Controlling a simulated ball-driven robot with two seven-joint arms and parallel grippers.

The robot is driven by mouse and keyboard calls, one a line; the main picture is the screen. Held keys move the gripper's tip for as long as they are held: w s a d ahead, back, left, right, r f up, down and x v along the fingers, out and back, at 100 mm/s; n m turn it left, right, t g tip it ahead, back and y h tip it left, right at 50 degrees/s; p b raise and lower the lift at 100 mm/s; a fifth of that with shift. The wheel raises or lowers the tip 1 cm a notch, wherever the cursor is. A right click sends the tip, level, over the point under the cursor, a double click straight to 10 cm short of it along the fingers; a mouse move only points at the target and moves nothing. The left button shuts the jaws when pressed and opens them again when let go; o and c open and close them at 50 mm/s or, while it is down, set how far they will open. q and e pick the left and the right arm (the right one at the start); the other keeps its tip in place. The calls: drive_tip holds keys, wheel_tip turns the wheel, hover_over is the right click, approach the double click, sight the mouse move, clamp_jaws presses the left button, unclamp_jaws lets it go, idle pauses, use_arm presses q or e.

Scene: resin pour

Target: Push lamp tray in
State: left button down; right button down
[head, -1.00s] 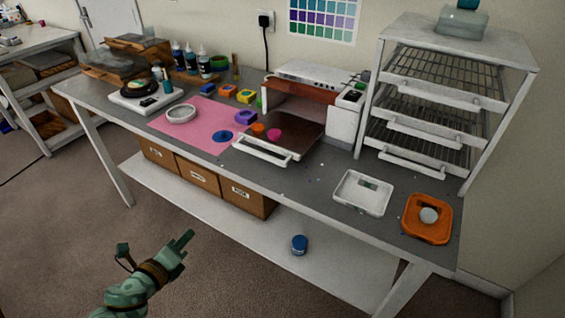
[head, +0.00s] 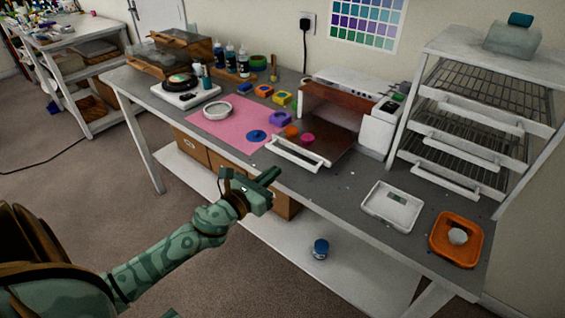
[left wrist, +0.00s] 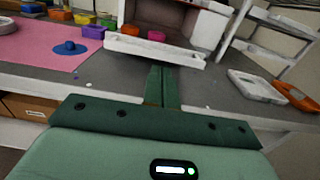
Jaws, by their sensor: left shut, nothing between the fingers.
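The lamp tray (head: 325,148) is a dark brown sheet with a white front bar (head: 296,154). It sticks out of the open white curing lamp (head: 369,114). An orange piece (head: 291,132) and a pink piece (head: 308,139) lie on it. In the left wrist view the tray's white bar (left wrist: 155,51) is just beyond my fingers, and the pieces show behind it. My left gripper (head: 272,175) is shut and empty, in front of the bench edge and short of the bar; the fingers look apart from it.
A pink mat (head: 232,121) with a grey ring and a blue piece lies left of the tray. A wire rack (head: 471,127) stands right of the lamp.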

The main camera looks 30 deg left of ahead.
sight(291, 158)
use_arm(q)
drive_tip(key=w, duration=0.4)
drive_tip(key=shift+w+d, duration=0.2)
drive_tip(key=shift+w, duration=0.2)
use_arm(e)
drive_tip(key=shift+a, duration=0.15)
